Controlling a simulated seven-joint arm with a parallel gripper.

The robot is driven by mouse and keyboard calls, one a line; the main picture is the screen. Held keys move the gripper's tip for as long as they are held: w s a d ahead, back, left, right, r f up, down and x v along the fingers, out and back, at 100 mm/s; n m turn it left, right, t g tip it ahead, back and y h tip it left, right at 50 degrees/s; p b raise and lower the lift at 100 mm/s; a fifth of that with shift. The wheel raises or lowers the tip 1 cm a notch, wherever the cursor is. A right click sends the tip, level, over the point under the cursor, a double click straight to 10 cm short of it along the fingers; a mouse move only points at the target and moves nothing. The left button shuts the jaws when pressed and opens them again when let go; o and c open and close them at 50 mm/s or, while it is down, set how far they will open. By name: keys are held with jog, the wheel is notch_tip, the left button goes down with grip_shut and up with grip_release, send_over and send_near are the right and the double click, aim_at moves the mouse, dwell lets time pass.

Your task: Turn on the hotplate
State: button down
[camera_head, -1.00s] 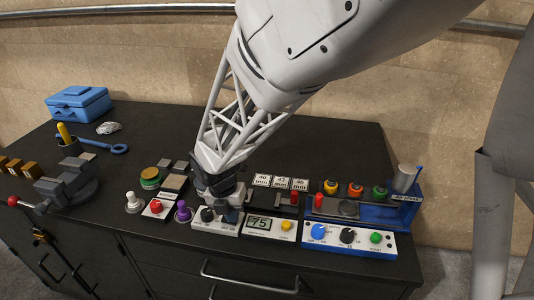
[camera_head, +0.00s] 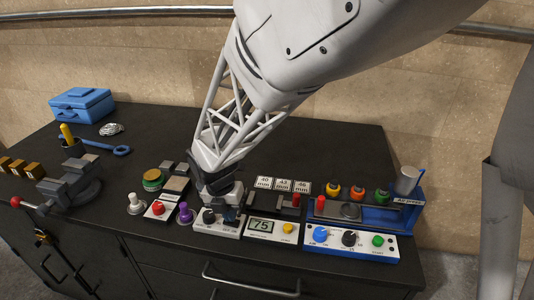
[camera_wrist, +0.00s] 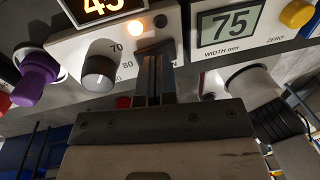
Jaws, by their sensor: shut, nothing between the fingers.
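The hotplate's white control panel (camera_wrist: 68,45) fills the upper left of the wrist view. It has a grey knob (camera_wrist: 98,68) with 70 and 80 marked beside it, a lit orange lamp (camera_wrist: 136,28), and an orange number display (camera_wrist: 100,8) cut off at the top. A small dark part (camera_wrist: 161,20) sits right of the lamp. My gripper (camera_wrist: 155,58) is shut and empty, its fingertips over the panel right of the knob; I cannot tell whether they touch it. In the head view the panel (camera_head: 203,226) is partly hidden by my gripper (camera_head: 230,217).
A purple knob (camera_wrist: 38,78) stands close on the left. A width gauge reading 75 (camera_wrist: 230,25) is close on the right. A blue-edged panel with knobs (camera_head: 312,248) lies further right. A vise (camera_head: 75,188) and blue toolbox (camera_head: 82,105) are at the left.

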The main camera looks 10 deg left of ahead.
aim_at(238, 223)
notch_tip(238, 223, up, 13)
jog(key=d, duration=0.2)
jog(key=shift+r, duration=0.2)
dwell(0.5)
jog(key=s+d+r+m+y, duration=0.1)
jog(key=s+d+r+m, duration=0.1)
jog(key=d+m, duration=0.75)
jog(key=s+d+r+m, duration=0.1)
jog(key=d+r+m, duration=0.2)
jog(key=d+m, duration=0.65)
jog(key=s+d+m+t, duration=0.1)
jog(key=s+d+m, duration=0.5)
jog(key=d+m, duration=0.2)
jog(key=s+d+f+m+t, duration=0.1)
jog(key=s+d+m, duration=0.5)
jog(key=d+m, duration=0.3)
jog(key=shift+s+d+f+t+y, duration=0.15)
jog(key=shift+s+d+t+y, duration=0.15)
jog(key=shift+d, duration=0.45)
jog(key=shift+w, duration=0.2)
